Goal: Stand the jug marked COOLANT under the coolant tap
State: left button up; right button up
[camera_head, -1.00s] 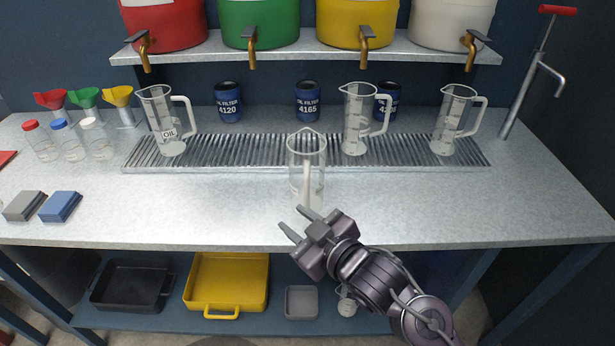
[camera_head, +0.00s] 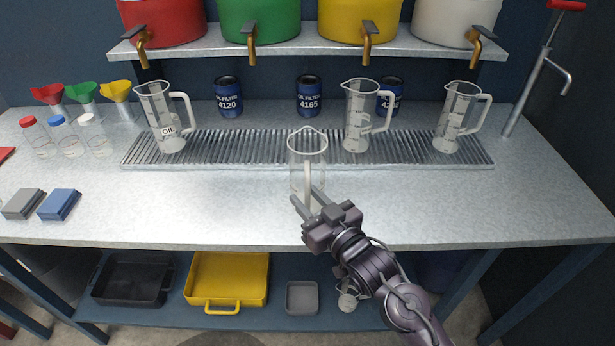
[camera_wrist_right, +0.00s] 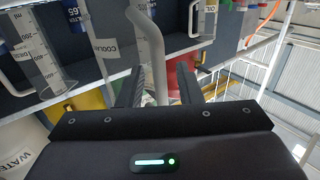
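A clear jug (camera_head: 305,143) stands upright on the bench in front of the drip grate, its handle towards me. In the right wrist view its label (camera_wrist_right: 108,47) shows letters like COOL, partly hidden. My right gripper (camera_head: 307,196) is at the handle from the front, open. In the right wrist view its fingers (camera_wrist_right: 159,85) lie either side of the pale handle (camera_wrist_right: 150,45), apart from it as far as I can see. Brass taps hang from red (camera_head: 160,22), green (camera_head: 259,20), yellow (camera_head: 358,20) and white (camera_head: 455,22) drums; no drum labels show in the head view. My left gripper is out of view.
The drip grate (camera_head: 230,150) holds the OIL jug (camera_head: 160,110) at left and two more jugs (camera_head: 357,115) (camera_head: 455,115) at right. Its middle is free. Oil filters (camera_head: 308,95) stand behind. A hand pump (camera_head: 540,75) stands at right. The front bench is mostly clear.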

jog(key=shift+w+a, duration=0.2)
jog(key=shift+w, duration=0.05)
grip_shut()
